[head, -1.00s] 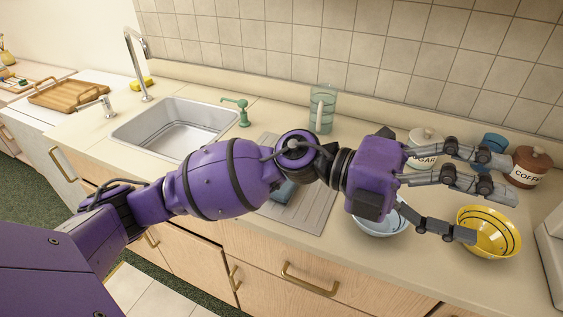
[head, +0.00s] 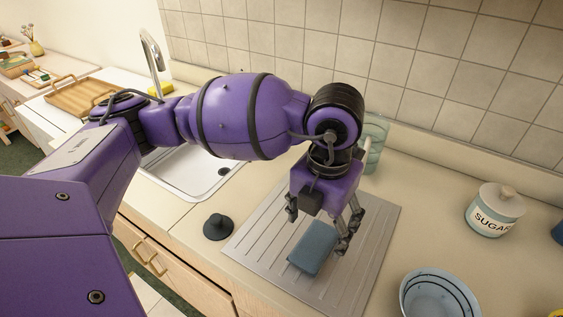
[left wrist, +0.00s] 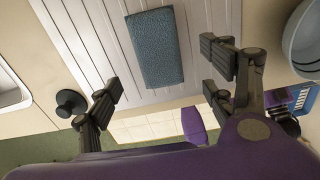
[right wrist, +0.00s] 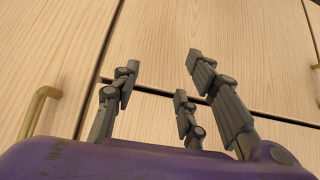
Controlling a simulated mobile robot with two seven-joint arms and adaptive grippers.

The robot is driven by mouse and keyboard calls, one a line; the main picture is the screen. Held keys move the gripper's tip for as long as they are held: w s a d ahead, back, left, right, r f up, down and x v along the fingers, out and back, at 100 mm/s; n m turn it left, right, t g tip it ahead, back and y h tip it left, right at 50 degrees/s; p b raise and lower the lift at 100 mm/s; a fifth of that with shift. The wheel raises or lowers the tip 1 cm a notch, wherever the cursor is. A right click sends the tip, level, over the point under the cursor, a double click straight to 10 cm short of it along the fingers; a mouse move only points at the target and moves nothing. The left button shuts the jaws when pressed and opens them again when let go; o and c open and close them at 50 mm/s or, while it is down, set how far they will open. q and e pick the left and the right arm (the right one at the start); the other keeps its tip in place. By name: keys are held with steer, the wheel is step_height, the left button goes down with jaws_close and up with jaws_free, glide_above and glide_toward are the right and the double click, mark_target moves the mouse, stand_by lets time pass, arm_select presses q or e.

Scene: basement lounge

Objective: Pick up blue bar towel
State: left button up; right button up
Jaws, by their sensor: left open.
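The blue bar towel (head: 313,248) is a folded, flat blue-grey block lying on the ribbed grey drainboard (head: 262,240). It also shows in the left wrist view (left wrist: 155,48), near the top middle. My left gripper (head: 322,232) points down over the drainboard, just above and beside the towel, with its fingers apart and empty. In the left wrist view its fingers (left wrist: 165,75) spread to either side of the towel, not touching it as far as I can see. My right gripper (right wrist: 165,80) has its fingers apart, empty, in front of wooden cabinet doors.
A blue bowl (head: 440,296) and a sugar jar (head: 495,210) stand right of the drainboard. A dark round stopper (head: 218,227) lies left of it, near the sink (head: 190,172). A green glass (head: 374,140) stands behind my left gripper. Cabinet doors (right wrist: 150,40) are close to my right gripper.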

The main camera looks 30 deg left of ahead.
mark_target(316, 241)
arm_select(q)
steer(key=shift+w+f, duration=0.2)
steer(key=shift+f, duration=1.05)
steer(key=shift+w+a+f, duration=0.1)
steer(key=shift+w+f, duration=0.05)
steer(key=shift+f, duration=0.95)
steer(key=shift+w+f, duration=0.1)
steer(key=shift+f, duration=0.95)
arm_select(e)
steer(key=shift+w+a+r, duration=0.3)
steer(key=shift+w+r, duration=0.05)
steer(key=shift+w, duration=0.3)
arm_select(q)
steer(key=c, duration=1.2)
steer(key=shift+r, duration=0.1)
arm_select(e)
steer(key=shift+s+d+f, duration=0.1)
steer(key=shift+s+f, duration=0.15)
steer(key=shift+s, duration=0.2)
steer(key=shift+s+d+f, duration=0.1)
steer(key=shift+s+f, duration=0.1)
steer(key=shift+s, duration=0.2)
arm_select(q)
steer(key=shift+r, duration=0.1)
arm_select(e)
steer(key=shift+w, duration=0.15)
